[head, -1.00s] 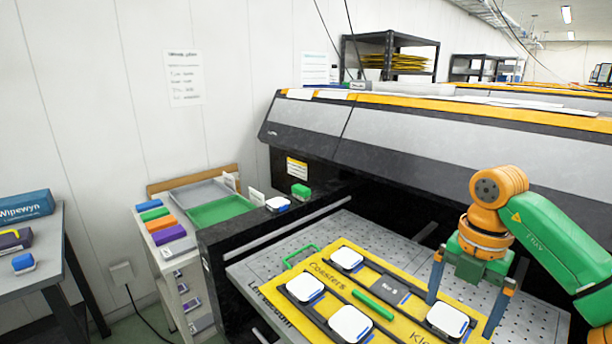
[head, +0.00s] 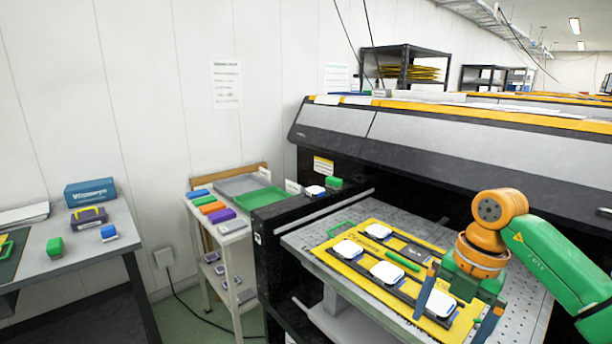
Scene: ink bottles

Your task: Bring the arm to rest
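My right gripper (head: 452,322) hangs from the orange and green arm at the right, over the printer bed. Its two blue-grey fingers are spread wide with nothing held between them. A white coaster (head: 440,303) on the yellow board (head: 349,270) shows between the fingers; I cannot tell the height of the fingertips above it. More white coasters (head: 386,273) sit in the dark holders on the board. A green bar (head: 402,261) lies between the holders. My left gripper is not in view.
The large flatbed printer (head: 400,130) stands behind the perforated bed (head: 300,240). A white cart (head: 222,230) at the centre left carries trays and coloured blocks. A grey table (head: 90,240) at the left holds a blue box (head: 91,192) and small bottles. Floor shows between them.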

